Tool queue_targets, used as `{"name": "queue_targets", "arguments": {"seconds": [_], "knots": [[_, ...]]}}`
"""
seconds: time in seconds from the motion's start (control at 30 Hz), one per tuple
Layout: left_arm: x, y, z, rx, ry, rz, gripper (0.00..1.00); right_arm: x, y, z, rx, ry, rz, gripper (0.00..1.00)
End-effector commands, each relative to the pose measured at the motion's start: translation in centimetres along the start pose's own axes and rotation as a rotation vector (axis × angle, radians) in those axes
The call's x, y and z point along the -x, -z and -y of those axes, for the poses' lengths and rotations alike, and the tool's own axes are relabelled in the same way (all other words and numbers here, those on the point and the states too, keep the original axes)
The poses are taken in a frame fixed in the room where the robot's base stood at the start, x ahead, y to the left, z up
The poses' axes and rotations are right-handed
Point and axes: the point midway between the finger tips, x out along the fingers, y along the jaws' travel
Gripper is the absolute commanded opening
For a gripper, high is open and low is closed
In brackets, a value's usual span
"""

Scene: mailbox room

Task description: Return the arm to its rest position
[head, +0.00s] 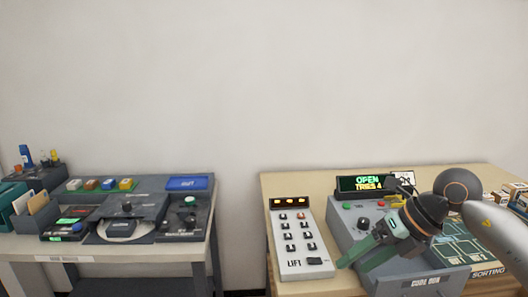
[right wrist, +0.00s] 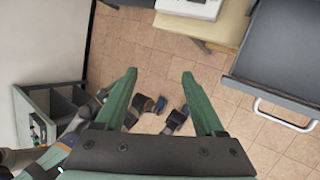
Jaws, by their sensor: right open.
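My right arm comes in from the right in the head view. Its gripper (head: 352,257) has green fingers that hang in front of the grey code box (head: 396,272) on the right table. My left gripper does not show in the head view.
A white lift panel (head: 290,250) with buttons stands left of the code box on the wooden table (head: 315,184). A display (head: 367,184) reads "OPEN". A grey desk with devices (head: 127,205) stands at left. A gap separates the tables. The tiled floor (right wrist: 150,50) shows below.

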Motion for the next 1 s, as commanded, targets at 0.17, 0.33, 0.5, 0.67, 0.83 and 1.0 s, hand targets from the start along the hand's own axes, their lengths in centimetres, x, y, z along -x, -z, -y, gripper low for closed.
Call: {"name": "queue_targets", "arguments": {"seconds": [0.17,0.33,0.5,0.67,0.83,1.0], "knots": [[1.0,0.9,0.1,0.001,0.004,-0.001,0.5,-4.9,2.5,-8.1,-0.055,-0.451,-0.032,0.71],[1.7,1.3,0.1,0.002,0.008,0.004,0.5,-5.8,3.3,-13.7,-0.256,-0.862,0.013,0.71],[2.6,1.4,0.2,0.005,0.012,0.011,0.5,-5.2,2.4,-14.8,-0.596,-1.184,0.12,0.71],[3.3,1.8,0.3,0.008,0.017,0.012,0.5,-6.0,1.8,-11.5,-1.021,-1.364,0.257,0.71],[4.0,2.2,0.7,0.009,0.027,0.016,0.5,-9.2,4.0,-4.7,-1.549,-1.39,0.413,0.71],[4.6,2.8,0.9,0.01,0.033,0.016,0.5,-14.4,11.5,2.5,-2.111,-1.224,0.546,0.71]]}}
